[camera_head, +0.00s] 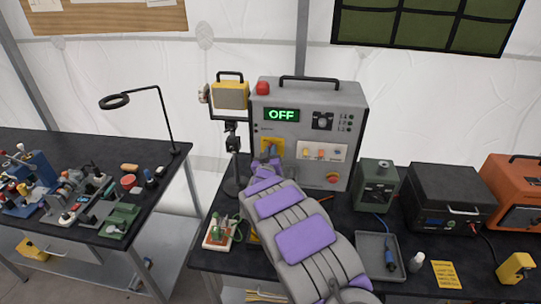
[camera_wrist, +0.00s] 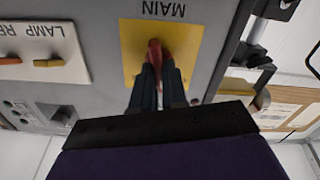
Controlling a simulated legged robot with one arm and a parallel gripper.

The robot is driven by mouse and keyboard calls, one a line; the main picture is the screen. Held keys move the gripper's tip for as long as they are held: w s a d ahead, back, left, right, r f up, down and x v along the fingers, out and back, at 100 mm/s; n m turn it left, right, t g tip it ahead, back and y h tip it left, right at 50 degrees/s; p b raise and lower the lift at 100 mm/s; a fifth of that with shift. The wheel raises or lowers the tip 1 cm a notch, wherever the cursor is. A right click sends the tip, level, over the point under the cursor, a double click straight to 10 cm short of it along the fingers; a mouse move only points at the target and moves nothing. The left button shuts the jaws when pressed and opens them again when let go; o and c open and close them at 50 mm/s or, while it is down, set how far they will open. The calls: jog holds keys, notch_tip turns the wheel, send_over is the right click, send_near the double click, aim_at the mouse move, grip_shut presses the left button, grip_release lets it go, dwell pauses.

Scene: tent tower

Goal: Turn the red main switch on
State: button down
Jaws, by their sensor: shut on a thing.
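The grey control box (camera_head: 308,105) stands on the dark bench, with a green display (camera_head: 282,115) reading OFF. The red main switch (camera_wrist: 155,50) is on a yellow plate (camera_wrist: 135,40) marked MAIN, upside down in the wrist view. My gripper (camera_wrist: 157,75) is shut on the red switch handle, its dark fingers on both sides. In the head view, my gripper (camera_head: 268,155) reaches the lower left of the box front, in front of the yellow plate (camera_head: 271,145). My arm and fingers hide most of the switch there.
A lamp on a stand (camera_head: 232,95) is close on the left. A green box (camera_head: 377,183) stands at right.

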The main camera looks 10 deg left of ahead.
jog(key=m+b, duration=0.3)
jog(key=m, duration=0.1)
jog(key=m+b, duration=0.3)
jog(key=m, duration=0.1)
jog(key=m+b, duration=0.3)
jog(key=shift+d+f+m, duration=0.2)
jog(key=shift+f+m, duration=0.05)
jog(key=shift+m, duration=0.15)
dwell(0.3)
jog(key=c, duration=1.2)
grip_release()
jog(key=shift+r, duration=0.1)
jog(key=shift+o, duration=0.2)
jog(key=shift+s, duration=0.15)
jog(key=s+p, duration=0.1)
jog(key=s, duration=1.6)
jog(key=shift+a+p, duration=0.3)
jog(key=shift+a, duration=0.05)
